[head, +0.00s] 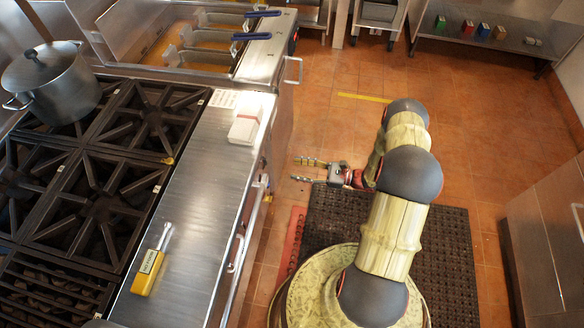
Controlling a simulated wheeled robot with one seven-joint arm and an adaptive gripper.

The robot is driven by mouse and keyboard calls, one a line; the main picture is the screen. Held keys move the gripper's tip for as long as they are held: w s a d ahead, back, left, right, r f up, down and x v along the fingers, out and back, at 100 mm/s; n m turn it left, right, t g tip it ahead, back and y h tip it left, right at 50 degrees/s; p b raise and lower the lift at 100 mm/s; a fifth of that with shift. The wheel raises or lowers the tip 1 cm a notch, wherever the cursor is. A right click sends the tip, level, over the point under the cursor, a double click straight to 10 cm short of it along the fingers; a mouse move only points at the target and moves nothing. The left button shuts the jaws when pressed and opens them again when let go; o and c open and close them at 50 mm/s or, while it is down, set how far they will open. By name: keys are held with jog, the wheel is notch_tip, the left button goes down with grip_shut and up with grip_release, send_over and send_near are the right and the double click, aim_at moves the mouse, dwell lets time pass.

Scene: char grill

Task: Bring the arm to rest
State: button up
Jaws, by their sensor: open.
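My gripper (300,170) is open and empty, with its two fingers apart and pointing left. It is in the air over the tiled floor, right of the stove's front edge and clear of it. My arm (405,180) is bent, rising from my base at the bottom and reaching up the picture, with the wrist turned left. Nothing touches the gripper.
The stove (88,165) with black grates and a lidded pot (52,82) is at left. A yellow-handled tool (148,270) and a white box (244,127) lie on its steel ledge. Fryer baskets (205,55) stand behind.

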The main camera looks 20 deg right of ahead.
jog(key=shift+f, duration=0.1)
dwell(0.5)
jog(key=s+a+f+n+g, duration=0.2)
jog(key=s+a+f+g, duration=0.15)
jog(key=s, duration=0.35)
jog(key=s+a+r+n+g, duration=0.1)
jog(key=s+r+n+g, duration=0.4)
jog(key=s+r+g, duration=0.1)
jog(key=s+d+r+n+g+h+p, duration=0.15)
jog(key=r+n+h, duration=0.25)
jog(key=r, duration=0.4)
jog(key=s+r+n+h, duration=0.2)
jog(key=r+n+h, duration=0.2)
jog(key=r, duration=0.5)
jog(key=s+d+r+n+g+h, duration=0.15)
jog(key=r+n+h, duration=0.25)
jog(key=r, duration=0.4)
jog(key=s+a+r+n+t+h, duration=0.1)
jog(key=a+r+n+t, duration=0.1)
jog(key=r, duration=0.4)
jog(key=s+a+r+n+t+p, duration=0.1)
jog(key=s+a+r+n+t, duration=0.1)
jog(key=r, duration=0.5)
jog(key=s+a+r+n+t+h, duration=0.1)
jog(key=a+r+n+t, duration=0.1)
jog(key=r, duration=0.5)
jog(key=shift+s+a+r+t+h, duration=0.3)
jog(key=shift+a+t, duration=0.45)
jog(key=shift+a, duration=0.4)
